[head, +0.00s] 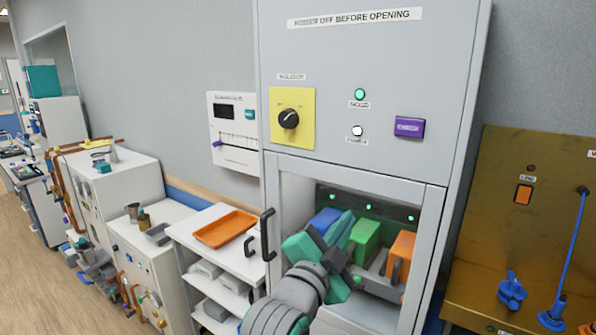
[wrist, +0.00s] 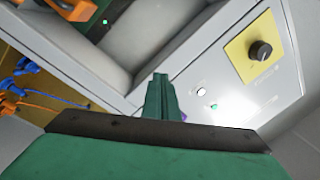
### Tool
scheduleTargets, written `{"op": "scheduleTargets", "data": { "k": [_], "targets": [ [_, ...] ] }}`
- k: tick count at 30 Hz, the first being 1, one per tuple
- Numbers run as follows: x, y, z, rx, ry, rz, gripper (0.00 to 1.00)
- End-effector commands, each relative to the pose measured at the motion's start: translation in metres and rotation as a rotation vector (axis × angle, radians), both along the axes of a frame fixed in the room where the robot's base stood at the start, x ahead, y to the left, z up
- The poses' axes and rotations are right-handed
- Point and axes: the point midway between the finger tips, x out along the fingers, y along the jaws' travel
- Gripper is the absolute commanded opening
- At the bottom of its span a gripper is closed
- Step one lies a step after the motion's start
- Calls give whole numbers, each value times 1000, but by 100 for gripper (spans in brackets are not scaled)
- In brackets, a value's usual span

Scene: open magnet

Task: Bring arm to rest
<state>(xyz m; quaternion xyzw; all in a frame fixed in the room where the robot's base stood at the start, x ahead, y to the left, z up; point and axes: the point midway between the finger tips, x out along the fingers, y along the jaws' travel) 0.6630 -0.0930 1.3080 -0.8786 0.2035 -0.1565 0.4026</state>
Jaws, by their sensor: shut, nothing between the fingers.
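My gripper (head: 343,224) is in front of the open compartment of a tall grey cabinet (head: 384,166) in the head view. Its teal fingers are together and hold nothing. In the wrist view the shut fingers (wrist: 160,97) point toward the cabinet front, which appears tilted. The arm comes up from the bottom of the head view and hides part of the compartment. Whether the gripper touches anything inside cannot be told.
A blue block (head: 324,220), a green block (head: 365,240) and an orange block (head: 402,256) stand in the compartment. Black handles (head: 266,235) stick out at its left. An orange tray (head: 225,228) lies on a white cart. A brass-coloured panel (head: 540,190) stands right.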

Motion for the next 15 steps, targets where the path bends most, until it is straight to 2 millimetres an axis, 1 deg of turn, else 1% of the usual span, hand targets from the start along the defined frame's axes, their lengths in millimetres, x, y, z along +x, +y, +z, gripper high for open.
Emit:
{"op": "scheduleTargets", "data": {
  "k": [1,8,9,14,15],
  "targets": [
    [2,2,-22,-44,30,8,0],
    [0,14,-101,-227,124,66,0],
    [-2,17,-116,-256,139,79,0],
    [-15,27,-170,-365,197,128,0],
    [-19,29,-184,-389,211,143,0]
  ]
}}
